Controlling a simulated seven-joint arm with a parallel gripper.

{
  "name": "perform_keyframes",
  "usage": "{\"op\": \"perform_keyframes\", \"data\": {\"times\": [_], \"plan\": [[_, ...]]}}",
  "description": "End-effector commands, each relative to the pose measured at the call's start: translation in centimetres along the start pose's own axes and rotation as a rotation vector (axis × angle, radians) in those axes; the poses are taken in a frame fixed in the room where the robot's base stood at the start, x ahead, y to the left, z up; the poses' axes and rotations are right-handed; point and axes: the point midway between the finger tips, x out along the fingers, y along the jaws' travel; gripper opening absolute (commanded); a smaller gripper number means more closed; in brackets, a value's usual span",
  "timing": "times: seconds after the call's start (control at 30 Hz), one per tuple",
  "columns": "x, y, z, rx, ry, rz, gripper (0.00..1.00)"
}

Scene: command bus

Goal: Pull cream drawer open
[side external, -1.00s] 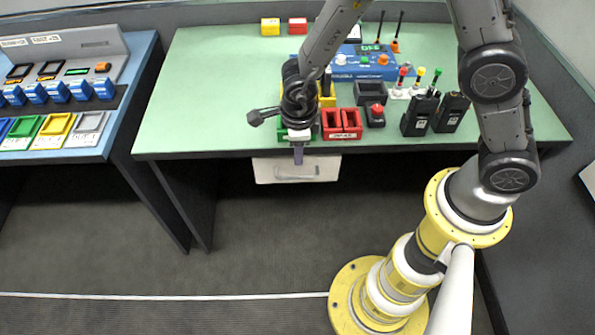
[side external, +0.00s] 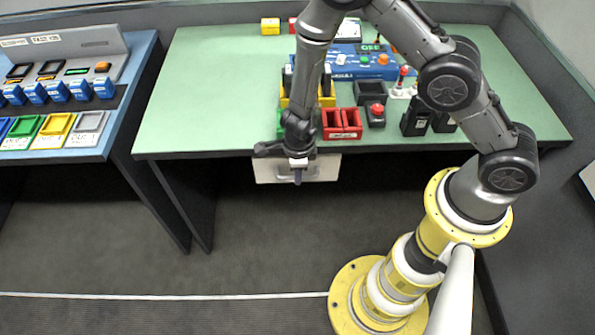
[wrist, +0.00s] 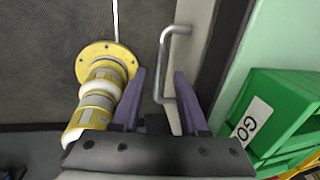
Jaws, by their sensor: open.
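The cream drawer (side external: 326,168) hangs under the front edge of the green table in the side view. Its front panel also shows as a pale strip in the wrist view (wrist: 203,30). Its metal bar handle (wrist: 165,58) lies between my two purple fingers in the wrist view. My gripper (side external: 298,178) is open and points down at the drawer front, hiding most of the handle in the side view. In the wrist view my gripper (wrist: 160,85) has one finger on each side of the handle's line; I cannot tell whether either touches it.
A green bin labelled GO (wrist: 275,110) stands beside my gripper on the green table (side external: 215,95). Red bins (side external: 342,122), a blue panel (side external: 365,65) and black handsets (side external: 416,118) are also on the table. The floor in front of the drawer (side external: 230,240) is clear.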

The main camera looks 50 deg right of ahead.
Motion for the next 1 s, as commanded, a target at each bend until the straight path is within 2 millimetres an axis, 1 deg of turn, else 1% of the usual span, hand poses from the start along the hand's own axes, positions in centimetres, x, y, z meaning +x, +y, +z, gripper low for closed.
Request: {"op": "perform_keyframes", "data": {"times": [0.1,0.23,0.6,0.67,0.7,0.83,0.87,1.0], "plan": [[0.8,0.0,-0.1,0.001,0.002,0.001,0.43],[1.2,0.1,-0.1,0.000,0.001,0.002,0.43],[1.4,0.1,-0.1,0.000,0.001,0.002,0.43],[1.4,0.1,-0.1,0.000,0.001,0.002,0.33],[1.4,0.1,-0.1,0.000,0.001,0.002,0.25],[1.4,0.1,-0.1,0.000,0.000,0.002,0.02],[1.4,0.1,-0.1,0.000,0.000,0.002,0.00],[1.4,0.1,-0.1,0.000,0.000,0.002,0.00]]}}
